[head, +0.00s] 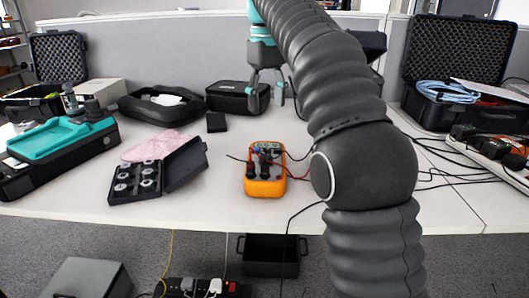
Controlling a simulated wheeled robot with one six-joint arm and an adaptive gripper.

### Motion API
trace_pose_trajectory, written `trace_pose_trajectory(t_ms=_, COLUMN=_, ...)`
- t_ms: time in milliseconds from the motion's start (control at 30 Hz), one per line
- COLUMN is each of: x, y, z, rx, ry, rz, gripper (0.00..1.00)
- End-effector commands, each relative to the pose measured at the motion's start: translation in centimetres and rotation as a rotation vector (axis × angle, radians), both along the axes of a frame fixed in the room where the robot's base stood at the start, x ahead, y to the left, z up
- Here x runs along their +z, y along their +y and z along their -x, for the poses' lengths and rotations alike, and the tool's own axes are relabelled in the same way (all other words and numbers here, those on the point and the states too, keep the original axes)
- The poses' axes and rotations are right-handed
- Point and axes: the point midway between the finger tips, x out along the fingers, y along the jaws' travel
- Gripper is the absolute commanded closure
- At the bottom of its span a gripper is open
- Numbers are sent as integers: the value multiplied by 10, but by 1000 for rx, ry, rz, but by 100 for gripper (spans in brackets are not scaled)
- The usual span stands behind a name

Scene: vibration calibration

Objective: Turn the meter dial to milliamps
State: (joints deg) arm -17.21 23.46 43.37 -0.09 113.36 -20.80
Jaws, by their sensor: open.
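The meter (265,186) is a small orange instrument lying on the white table, near its front edge at the middle of the head view. Dark plugs or leads sit on its face, and its dial is too small to read. My gripper (267,98) is at the upper middle, open with its fingers pointing down. It appears above and beyond the meter, in front of a black case, and touches nothing that I can see. My arm covers part of the table to the right of the meter.
A black open box with round weights (136,182) lies left of the meter on the white table (215,205). Black cases (237,97) stand at the back. Loose cables run right of the meter. A black bin (271,262) stands on the floor below.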

Motion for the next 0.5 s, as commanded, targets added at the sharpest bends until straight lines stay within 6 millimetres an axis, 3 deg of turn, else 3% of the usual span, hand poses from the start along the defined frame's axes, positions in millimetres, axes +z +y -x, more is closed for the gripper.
trace_pose_trajectory(t_ms=500, x=-89, y=0, z=1, rx=0, ry=-1, rz=-2, gripper=39)
